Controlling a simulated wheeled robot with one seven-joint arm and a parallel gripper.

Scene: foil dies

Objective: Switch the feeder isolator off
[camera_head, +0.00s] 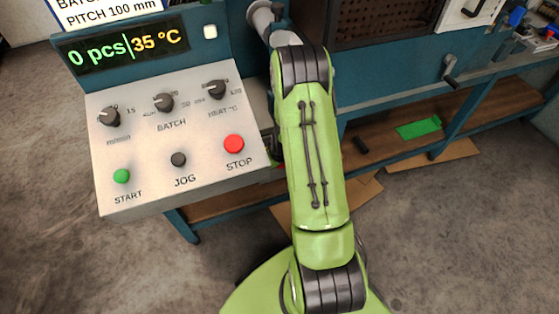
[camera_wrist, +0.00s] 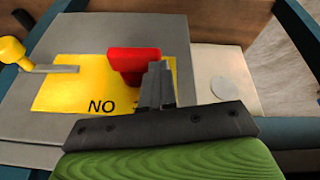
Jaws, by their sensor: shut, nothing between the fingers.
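The isolator shows in the wrist view as a red handle (camera_wrist: 134,62) on a yellow plate (camera_wrist: 70,90), fixed to a grey box face (camera_wrist: 95,35). Dark letters reading "NO" (camera_wrist: 102,106) stand on the plate, with more lettering hidden behind my fingers. My gripper (camera_wrist: 158,68) is shut and empty, its fingertips overlapping the lower right of the red handle in the picture. I cannot tell whether they touch it. In the head view my green arm hides the gripper and the isolator.
A yellow-knobbed lever (camera_wrist: 12,50) sits left of the plate. In the head view a control panel (camera_head: 150,130) with knobs and buttons, including a red STOP button (camera_head: 234,144), stands left of my arm. A blue bench with a wooden lower shelf (camera_head: 385,155) runs behind.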

